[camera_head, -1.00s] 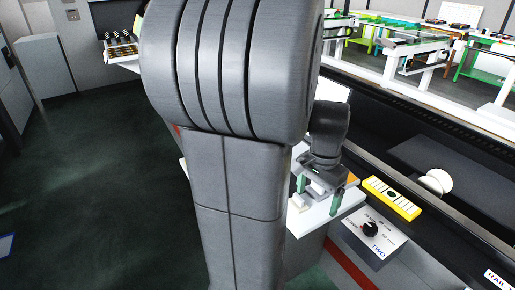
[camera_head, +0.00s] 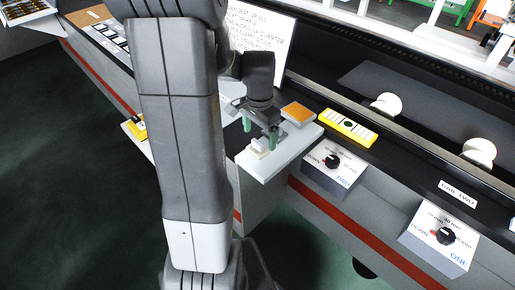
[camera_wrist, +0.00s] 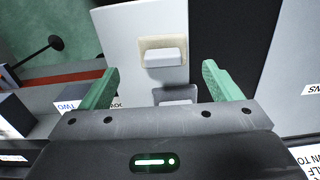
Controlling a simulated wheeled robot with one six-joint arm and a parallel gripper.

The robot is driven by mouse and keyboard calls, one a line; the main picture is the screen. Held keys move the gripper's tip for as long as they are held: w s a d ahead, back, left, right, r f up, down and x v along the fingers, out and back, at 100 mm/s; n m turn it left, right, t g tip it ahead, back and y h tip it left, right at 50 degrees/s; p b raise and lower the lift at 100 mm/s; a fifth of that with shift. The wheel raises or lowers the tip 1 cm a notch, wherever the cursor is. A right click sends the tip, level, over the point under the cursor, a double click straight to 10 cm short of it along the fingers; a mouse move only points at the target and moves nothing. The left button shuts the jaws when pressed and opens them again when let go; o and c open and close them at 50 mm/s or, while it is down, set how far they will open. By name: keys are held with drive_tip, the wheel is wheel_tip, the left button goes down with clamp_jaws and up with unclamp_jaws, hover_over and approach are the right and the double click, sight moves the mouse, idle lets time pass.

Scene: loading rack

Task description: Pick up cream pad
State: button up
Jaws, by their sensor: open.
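The cream pad (camera_wrist: 146,44) lies on a white shelf (camera_wrist: 120,30) and bears a white raised block. In the head view, the pad (camera_head: 255,152) is near the shelf's front left corner. My gripper (camera_wrist: 160,74) is open, its two green fingers apart with nothing between their tips. In the head view, my gripper (camera_head: 260,133) points down over the shelf close to the pad. The pad lies beyond the fingertips in the wrist view, roughly centred between them. A grey-white block (camera_wrist: 175,94) shows nearer, partly hidden by the gripper body.
An orange-topped pad (camera_head: 298,112) is at the back of the shelf. A yellow strip (camera_head: 347,128) and a dial box marked TWO (camera_head: 333,168) stand to the right. A white written board (camera_head: 262,42) rises behind. My arm hides part of the left side.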

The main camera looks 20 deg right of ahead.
sight(258, 142)
drive_tip(key=f, duration=0.5)
drive_tip(key=shift+w+a, duration=0.1)
drive_tip(key=shift+a, duration=0.1)
drive_tip(key=shift+c, duration=0.3)
drive_tip(key=c, duration=1)
